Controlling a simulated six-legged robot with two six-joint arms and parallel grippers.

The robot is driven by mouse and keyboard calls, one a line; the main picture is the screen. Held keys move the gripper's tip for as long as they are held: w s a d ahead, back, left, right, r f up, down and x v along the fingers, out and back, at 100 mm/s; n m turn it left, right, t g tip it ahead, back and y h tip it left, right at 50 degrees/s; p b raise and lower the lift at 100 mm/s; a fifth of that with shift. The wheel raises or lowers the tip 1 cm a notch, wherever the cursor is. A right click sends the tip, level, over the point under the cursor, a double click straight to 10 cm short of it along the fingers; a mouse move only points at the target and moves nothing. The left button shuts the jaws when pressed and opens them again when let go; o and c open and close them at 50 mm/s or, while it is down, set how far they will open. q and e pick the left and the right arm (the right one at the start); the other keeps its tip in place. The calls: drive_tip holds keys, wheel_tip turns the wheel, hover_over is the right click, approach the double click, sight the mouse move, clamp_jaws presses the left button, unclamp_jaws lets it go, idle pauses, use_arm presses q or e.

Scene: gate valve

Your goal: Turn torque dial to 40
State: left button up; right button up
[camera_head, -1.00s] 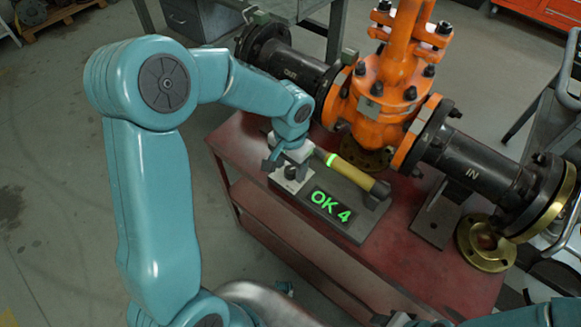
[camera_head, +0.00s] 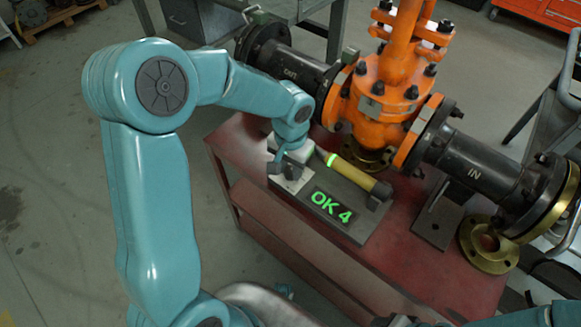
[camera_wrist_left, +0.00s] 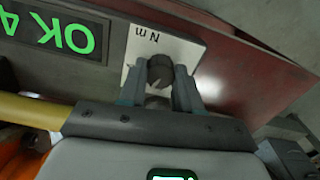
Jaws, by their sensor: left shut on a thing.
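The torque dial is a dark round knob (camera_wrist_left: 160,70) on a white plate (camera_wrist_left: 140,48) marked Nm, seen in the left wrist view. The plate also shows in the head view (camera_head: 284,181). My left gripper (camera_head: 285,166) is down at the plate, with its two fingers (camera_wrist_left: 159,88) on either side of the knob, shut on it. The fingers partly hide the knob in the head view. The display (camera_head: 331,206) next to it reads OK 4 in green. Part of what looks like my right gripper (camera_head: 400,320) is at the bottom edge, cut off.
A yellow-handled tool (camera_head: 355,174) with a green glowing ring lies on the grey tester base (camera_head: 350,229). The orange gate valve (camera_head: 380,100) and black pipe (camera_head: 470,167) stand behind on the red cart (camera_head: 420,265). A brass flange (camera_head: 487,250) lies at right.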

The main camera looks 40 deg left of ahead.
sight(290, 169)
use_arm(q)
drive_tip(key=n+b, duration=0.1)
drive_tip(key=n, duration=0.2)
drive_tip(key=shift+f+b, duration=0.1)
drive_tip(key=shift+b, duration=0.25)
drive_tip(key=shift+n+b, duration=0.8)
drive_tip(key=shift+n, duration=1.6)
drive_tip(key=o, duration=1)
drive_tip(key=shift+o, duration=0.2)
drive_tip(key=shift+r, duration=0.2)
wheel_tip(290, 169, up, 16)
drive_tip(key=p, duration=0.4)
